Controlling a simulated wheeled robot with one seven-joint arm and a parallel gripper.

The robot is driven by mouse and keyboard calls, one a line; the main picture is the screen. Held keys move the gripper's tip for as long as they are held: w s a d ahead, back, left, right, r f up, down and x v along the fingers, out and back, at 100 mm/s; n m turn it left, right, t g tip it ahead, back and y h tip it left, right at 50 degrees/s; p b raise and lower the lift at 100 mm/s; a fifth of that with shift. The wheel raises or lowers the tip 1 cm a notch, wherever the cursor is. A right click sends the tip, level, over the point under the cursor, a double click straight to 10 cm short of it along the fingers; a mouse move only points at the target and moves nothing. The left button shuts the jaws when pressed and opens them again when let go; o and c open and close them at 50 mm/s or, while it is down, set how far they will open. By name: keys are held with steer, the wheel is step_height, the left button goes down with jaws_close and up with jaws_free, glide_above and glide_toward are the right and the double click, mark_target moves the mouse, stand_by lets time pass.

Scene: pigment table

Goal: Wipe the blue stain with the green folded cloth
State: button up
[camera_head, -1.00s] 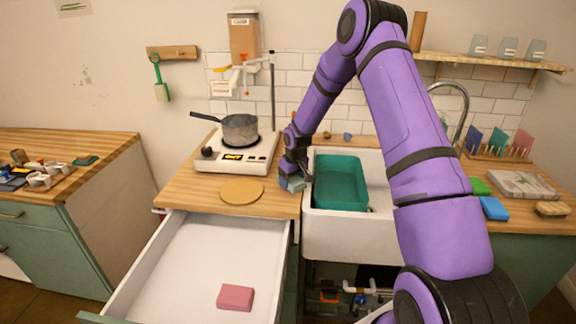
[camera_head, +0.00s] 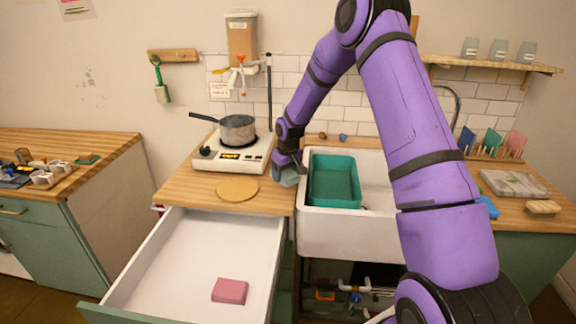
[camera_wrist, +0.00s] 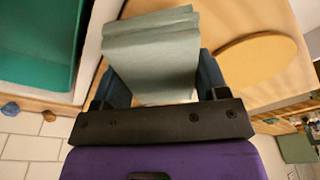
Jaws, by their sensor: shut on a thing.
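A folded cloth (camera_wrist: 152,50), dull grey-green, is held between the fingers of my gripper (camera_wrist: 160,82). In the head view the cloth (camera_head: 287,178) is small, at the wooden counter's right edge beside the sink. My gripper (camera_head: 287,166) points down there, shut on it. I cannot tell whether the cloth touches the counter. The blue stain does not show in either view; the cloth or gripper may hide it.
A round board (camera_head: 238,188) lies left of the cloth, with a hot plate (camera_head: 232,157) and pot (camera_head: 237,128) behind. The sink (camera_head: 345,232) with a teal basin (camera_head: 334,182) is right. An open drawer (camera_head: 200,255) holds a pink block (camera_head: 230,291).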

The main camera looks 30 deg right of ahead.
steer(key=shift+r, duration=1.55)
